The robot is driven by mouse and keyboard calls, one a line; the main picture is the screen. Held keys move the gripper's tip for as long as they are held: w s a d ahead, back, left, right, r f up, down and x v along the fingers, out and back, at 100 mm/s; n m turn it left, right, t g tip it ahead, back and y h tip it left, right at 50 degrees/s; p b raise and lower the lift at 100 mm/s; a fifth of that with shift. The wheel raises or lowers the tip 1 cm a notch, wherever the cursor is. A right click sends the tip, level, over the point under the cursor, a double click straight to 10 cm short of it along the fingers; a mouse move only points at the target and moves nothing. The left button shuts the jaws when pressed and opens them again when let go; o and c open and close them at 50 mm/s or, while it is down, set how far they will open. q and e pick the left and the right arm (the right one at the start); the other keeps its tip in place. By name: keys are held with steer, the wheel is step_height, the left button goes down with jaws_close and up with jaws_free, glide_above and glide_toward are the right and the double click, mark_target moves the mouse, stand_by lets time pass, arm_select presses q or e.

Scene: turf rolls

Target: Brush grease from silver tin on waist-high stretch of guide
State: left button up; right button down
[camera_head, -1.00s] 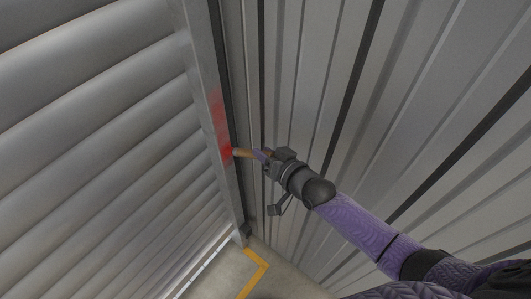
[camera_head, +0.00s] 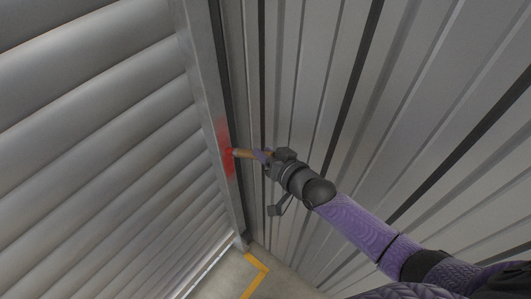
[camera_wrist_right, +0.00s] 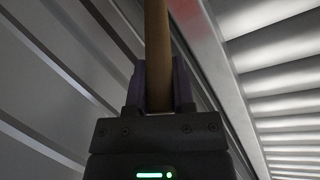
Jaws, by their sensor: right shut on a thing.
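The guide (camera_head: 204,92) is a grey metal upright along the edge of the slatted shutter, with a smeared red patch (camera_head: 228,160) on it. My right gripper (camera_head: 264,157) is shut on a brush and holds it out to the left, its tip at the red patch. The silver tin and my left gripper are not in view.
A roller shutter (camera_head: 90,130) of grey slats fills the left side. A ribbed metal wall (camera_head: 420,90) stands on the right, close to my right arm. The floor (camera_head: 235,275) below has a yellow line (camera_head: 258,270).

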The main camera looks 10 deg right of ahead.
steer(key=shift+r+p, duration=1.8)
steer(key=shift+r, duration=0.1)
step_height(320, 180, up, 3)
steer(key=p, duration=0.3)
steer(key=shift+r+p, duration=0.5)
steer(key=shift+r, duration=0.1)
step_height(320, 180, up, 6)
steer(key=p, duration=0.6)
steer(key=shift+r, duration=0.25)
